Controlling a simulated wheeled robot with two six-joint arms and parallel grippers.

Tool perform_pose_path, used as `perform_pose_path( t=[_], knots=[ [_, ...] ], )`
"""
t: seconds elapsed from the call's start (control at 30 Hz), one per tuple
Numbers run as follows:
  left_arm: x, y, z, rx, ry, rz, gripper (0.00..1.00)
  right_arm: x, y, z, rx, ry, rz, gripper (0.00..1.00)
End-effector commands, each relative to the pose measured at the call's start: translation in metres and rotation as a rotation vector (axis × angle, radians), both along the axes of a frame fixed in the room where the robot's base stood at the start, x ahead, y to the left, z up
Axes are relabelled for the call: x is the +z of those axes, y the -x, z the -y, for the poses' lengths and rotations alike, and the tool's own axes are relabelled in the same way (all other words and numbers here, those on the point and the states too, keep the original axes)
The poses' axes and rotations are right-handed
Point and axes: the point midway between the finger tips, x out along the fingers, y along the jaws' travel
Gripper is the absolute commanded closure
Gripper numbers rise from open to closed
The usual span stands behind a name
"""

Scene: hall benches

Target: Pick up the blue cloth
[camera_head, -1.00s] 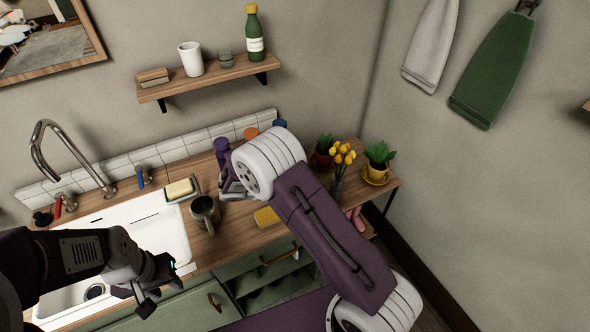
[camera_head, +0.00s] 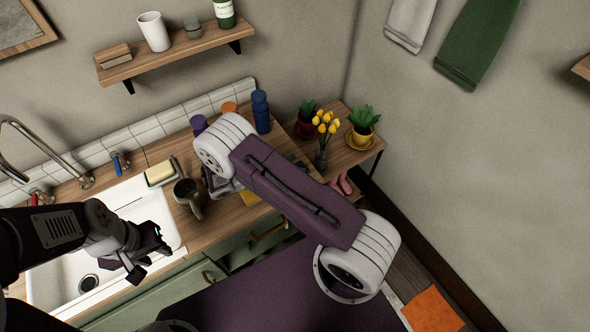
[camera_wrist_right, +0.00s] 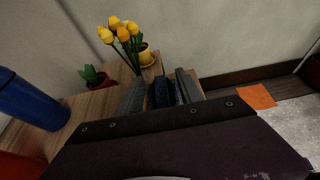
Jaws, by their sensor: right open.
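In the right wrist view, a dark blue piece that looks like the blue cloth (camera_wrist_right: 163,93) shows between the two grey fingers of my right gripper (camera_wrist_right: 161,92). The fingers stand apart and the gripper is open. I cannot tell whether they touch the cloth. In the head view, my right arm hides most of that spot; only a small dark blue bit, possibly the cloth, shows behind the arm. My left gripper (camera_head: 150,256) hangs over the front of the white sink, its fingers apart and nothing visible between them.
Tulips (camera_head: 324,136) and a potted plant (camera_head: 363,122) stand near the counter's right end. An orange cloth (camera_head: 431,311) lies on the floor at right.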

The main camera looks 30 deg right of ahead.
Motion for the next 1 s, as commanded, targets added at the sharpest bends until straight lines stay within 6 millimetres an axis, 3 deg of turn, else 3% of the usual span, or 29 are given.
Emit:
perform_pose_path(
  t=[0.23, 0.5, 0.67, 1.0],
  knots=[
    [0.012, 0.0, 0.0, 0.0, 0.0, 0.0, 0.64, -0.019, -0.003, 0.037, -0.004, 0.0, -0.003, 0.56],
    [0.012, 0.0, 0.0, 0.0, 0.0, 0.0, 0.64, -0.023, -0.005, 0.041, -0.001, 0.0, 0.0, 0.56],
    [0.012, 0.0, 0.0, 0.0, 0.0, 0.0, 0.64, -0.023, -0.005, 0.041, -0.001, 0.0, 0.0, 0.98],
    [0.012, 0.0, 0.0, 0.0, 0.0, 0.0, 0.64, -0.022, -0.005, 0.041, -0.001, -0.001, 0.0, 1.0]
  ],
)
